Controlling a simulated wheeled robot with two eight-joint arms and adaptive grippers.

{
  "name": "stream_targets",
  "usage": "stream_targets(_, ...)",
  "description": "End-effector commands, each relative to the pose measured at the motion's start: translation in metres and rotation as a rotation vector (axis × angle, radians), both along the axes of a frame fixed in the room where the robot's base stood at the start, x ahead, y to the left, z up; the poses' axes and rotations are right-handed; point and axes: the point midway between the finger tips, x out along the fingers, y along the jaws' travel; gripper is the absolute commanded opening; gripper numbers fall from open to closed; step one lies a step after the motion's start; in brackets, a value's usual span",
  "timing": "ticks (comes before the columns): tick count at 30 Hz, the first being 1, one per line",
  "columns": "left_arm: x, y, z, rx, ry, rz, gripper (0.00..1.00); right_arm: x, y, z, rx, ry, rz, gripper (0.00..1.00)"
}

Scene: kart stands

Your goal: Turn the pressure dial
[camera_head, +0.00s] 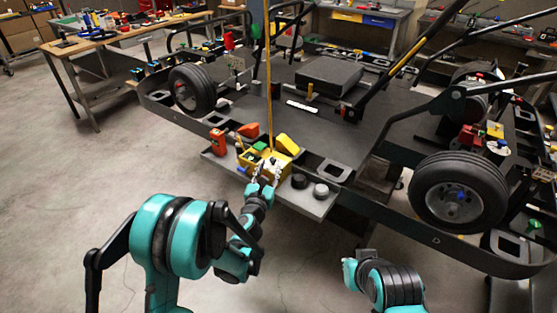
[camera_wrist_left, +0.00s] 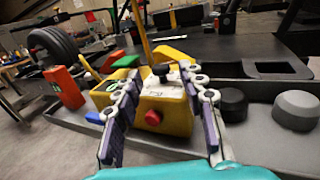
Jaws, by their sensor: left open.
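A yellow box (camera_wrist_left: 178,108) stands on the grey tray at the kart's near edge, with a red knob (camera_wrist_left: 153,117) on its front and a small black knob (camera_wrist_left: 161,69) above a white plate. A round black knob (camera_wrist_left: 233,105) and a round grey knob (camera_wrist_left: 297,110) sit on the tray right of the box. I cannot tell which is the pressure dial. My left gripper (camera_head: 262,176) is open in front of the yellow box, its fingers (camera_wrist_left: 163,110) spread to either side of the red knob. Contact is not clear.
An orange-red box (camera_wrist_left: 65,88) stands left on the tray (camera_head: 312,205). A tall yellow post (camera_head: 268,80) rises behind the yellow box. The kart's wheels (camera_head: 460,192) flank the tray. The floor at front is clear.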

Motion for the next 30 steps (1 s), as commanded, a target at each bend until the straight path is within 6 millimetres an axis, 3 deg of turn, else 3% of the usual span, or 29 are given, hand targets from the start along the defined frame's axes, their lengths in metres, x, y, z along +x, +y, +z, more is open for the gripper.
stream_targets(3,0.02,-0.005,-0.002,0.002,0.0,-0.001,0.4,0.0,0.0,-0.007,0.0,0.0,0.0,0.0)
stream_targets(9,0.043,-0.01,-0.001,0.004,-0.002,-0.001,0.4,0.0,0.0,-0.013,0.0,0.0,0.0,0.0)
stream_targets(19,0.047,-0.012,0.001,0.005,-0.002,-0.002,0.4,0.0,0.0,-0.013,0.0,0.0,0.0,0.0)
stream_targets(24,0.047,-0.012,0.001,0.005,-0.002,-0.002,0.0,0.0,0.0,-0.013,0.0,0.0,0.0,0.0)
stream_targets(30,0.047,-0.012,0.0,0.005,-0.001,0.0,0.0,0.0,0.0,-0.013,0.0,0.0,0.0,0.0)
